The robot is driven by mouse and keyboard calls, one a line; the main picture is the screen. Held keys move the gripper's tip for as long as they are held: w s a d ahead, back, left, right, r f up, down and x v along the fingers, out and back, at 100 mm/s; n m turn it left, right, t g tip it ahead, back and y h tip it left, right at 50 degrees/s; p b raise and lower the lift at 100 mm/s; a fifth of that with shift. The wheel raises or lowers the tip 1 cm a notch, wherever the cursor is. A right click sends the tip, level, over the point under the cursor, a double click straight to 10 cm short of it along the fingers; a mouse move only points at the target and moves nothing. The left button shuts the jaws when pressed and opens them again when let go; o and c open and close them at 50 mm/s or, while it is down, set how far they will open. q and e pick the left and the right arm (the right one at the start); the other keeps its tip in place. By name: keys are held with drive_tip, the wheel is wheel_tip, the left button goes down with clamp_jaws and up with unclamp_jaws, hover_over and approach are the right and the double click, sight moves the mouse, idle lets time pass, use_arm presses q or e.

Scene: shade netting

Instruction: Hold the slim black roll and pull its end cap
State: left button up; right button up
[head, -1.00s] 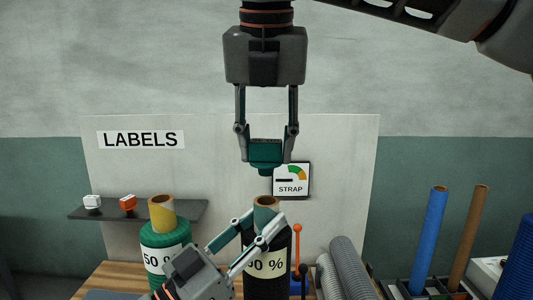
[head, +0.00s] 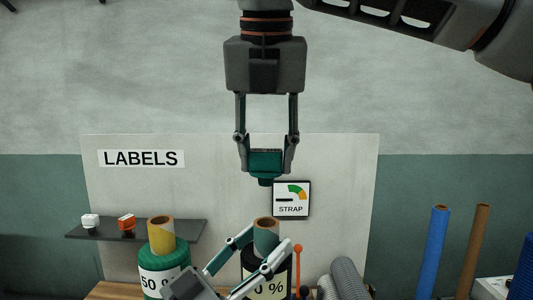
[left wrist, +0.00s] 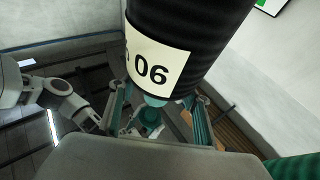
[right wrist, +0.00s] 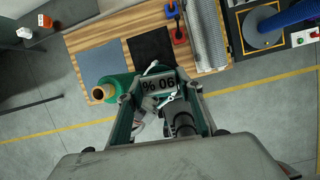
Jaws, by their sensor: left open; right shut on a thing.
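The slim black roll (head: 254,262) stands upright at bottom centre of the head view, with a cream label and a hollow core tube at its top. It is large in the left wrist view (left wrist: 185,45). My left gripper (head: 271,238) is open, its fingers reaching in front of the roll's top; I cannot tell whether they touch it. My right gripper (head: 266,160) points down, shut on the green end cap (head: 265,166). The cap is clear above the roll, with a gap between them.
A green roll (head: 163,262) with a yellow core stands left of the black roll. A shelf (head: 180,230) is behind it. Grey rolls (head: 350,280) and an orange-knobbed lever (head: 298,250) are close on the right. Blue (head: 433,250) and brown (head: 473,250) tubes stand farther right.

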use_arm(q)
drive_tip(key=v, duration=0.9)
drive_tip(key=s+a+f+n+g+y, duration=0.1)
drive_tip(key=a+f+y, duration=0.1)
drive_tip(key=f, duration=1)
drive_tip(key=s+a+f+n+g+y, duration=0.1)
drive_tip(key=f+y, duration=0.3)
drive_tip(key=f, duration=0.8)
drive_tip(key=shift+s+a+y, duration=0.3)
drive_tip(key=shift+s+a, duration=0.2)
drive_tip(key=shift+a, duration=0.25)
